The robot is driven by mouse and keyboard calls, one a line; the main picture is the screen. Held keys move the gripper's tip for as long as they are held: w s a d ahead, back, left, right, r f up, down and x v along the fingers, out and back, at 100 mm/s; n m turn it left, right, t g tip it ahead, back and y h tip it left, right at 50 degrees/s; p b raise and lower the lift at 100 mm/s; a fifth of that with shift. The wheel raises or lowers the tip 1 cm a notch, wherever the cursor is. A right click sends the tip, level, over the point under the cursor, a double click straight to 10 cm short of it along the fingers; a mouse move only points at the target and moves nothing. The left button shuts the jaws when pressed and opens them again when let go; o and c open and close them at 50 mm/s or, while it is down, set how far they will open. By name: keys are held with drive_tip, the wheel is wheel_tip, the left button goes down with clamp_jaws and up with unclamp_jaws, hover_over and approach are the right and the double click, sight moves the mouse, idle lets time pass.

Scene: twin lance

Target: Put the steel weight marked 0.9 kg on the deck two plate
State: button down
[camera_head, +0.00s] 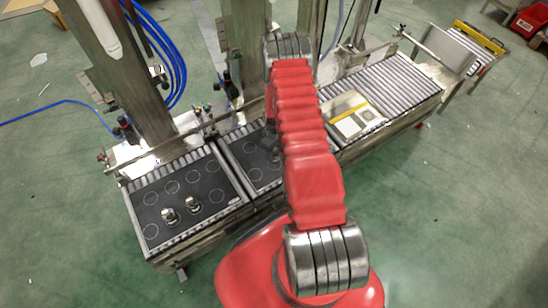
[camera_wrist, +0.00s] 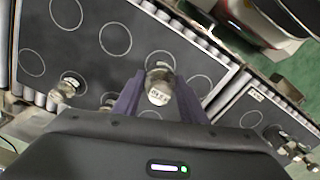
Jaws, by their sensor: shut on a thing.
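My gripper (camera_wrist: 158,98) is over a dark deck plate (camera_wrist: 95,60) with pale rings. Its two purple fingers are shut on a small steel weight (camera_wrist: 159,75), whose pale label faces the camera; its marking is too blurred to read surely. The weight overlaps a ring, and I cannot tell if it touches the plate. Another weight (camera_wrist: 65,88) stands left of the fingers; a further one is partly hidden behind the gripper body. In the head view, my arm hides the gripper and much of the middle plate (camera_head: 237,150).
A second dark plate (camera_head: 150,197) at the left holds two weights, (camera_head: 168,214) and (camera_head: 193,204), with several free rings. Upright metal columns (camera_head: 115,60) stand behind the plates. A roller conveyor (camera_head: 395,85) with a pale panel runs to the right.

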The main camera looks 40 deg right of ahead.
sight(275, 157)
drive_tip(key=shift+f, duration=1.9)
drive_tip(key=shift+f, duration=0.1)
drive_tip(key=c, duration=1.1)
unclamp_jaws()
drive_tip(key=shift+r, duration=6.1)
drive_tip(key=shift+r, duration=0.1)
